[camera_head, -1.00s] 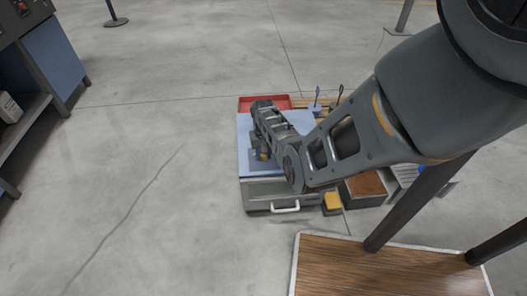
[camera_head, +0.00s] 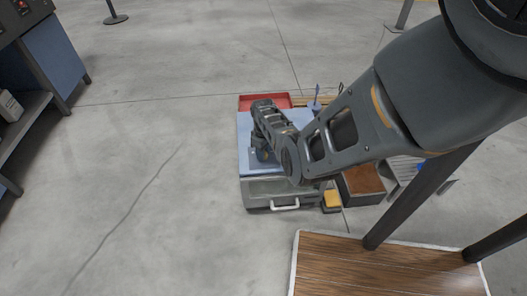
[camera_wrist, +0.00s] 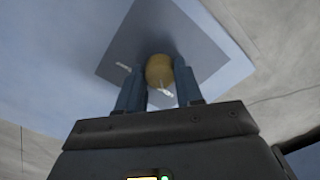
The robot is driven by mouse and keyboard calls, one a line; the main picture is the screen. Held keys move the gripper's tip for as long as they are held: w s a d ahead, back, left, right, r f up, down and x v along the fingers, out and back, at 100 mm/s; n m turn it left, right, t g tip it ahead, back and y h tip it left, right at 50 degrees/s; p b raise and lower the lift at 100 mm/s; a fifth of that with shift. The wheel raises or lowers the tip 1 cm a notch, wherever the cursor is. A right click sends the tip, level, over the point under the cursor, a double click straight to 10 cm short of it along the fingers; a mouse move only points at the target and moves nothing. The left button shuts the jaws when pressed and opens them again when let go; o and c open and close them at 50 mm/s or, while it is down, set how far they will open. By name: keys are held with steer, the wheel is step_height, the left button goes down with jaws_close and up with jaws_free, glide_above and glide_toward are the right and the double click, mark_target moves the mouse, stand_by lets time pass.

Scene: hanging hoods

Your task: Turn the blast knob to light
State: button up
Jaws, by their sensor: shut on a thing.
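A brass-yellow round knob (camera_wrist: 159,68) stands on a dark grey square plate (camera_wrist: 200,50) in the wrist view. A white mark shows on the plate left of the knob, and another white mark shows at the knob's near edge. I cannot read any lettering. My gripper (camera_wrist: 160,86) has its two blue fingers on either side of the knob, shut on it. In the head view the plate and knob are mostly hidden by my gripper (camera_head: 262,155), above the light blue top of a box-like unit (camera_head: 243,145).
The unit has a front drawer with a white handle (camera_head: 285,206). A red tray (camera_head: 264,101) lies behind it. A brown-topped box (camera_head: 364,180) and a small yellow block (camera_head: 332,199) stand to the right. A wooden-topped table (camera_head: 375,270) is in front. Open floor lies left.

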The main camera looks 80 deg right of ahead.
stand_by(0.4)
steer(key=o, duration=1)
steer(key=shift+o, duration=0.2)
step_height(320, 180, up, 8)
steer(key=p, duration=0.3)
steer(key=shift+f, duration=0.1)
steer(key=shift+a, duration=0.15)
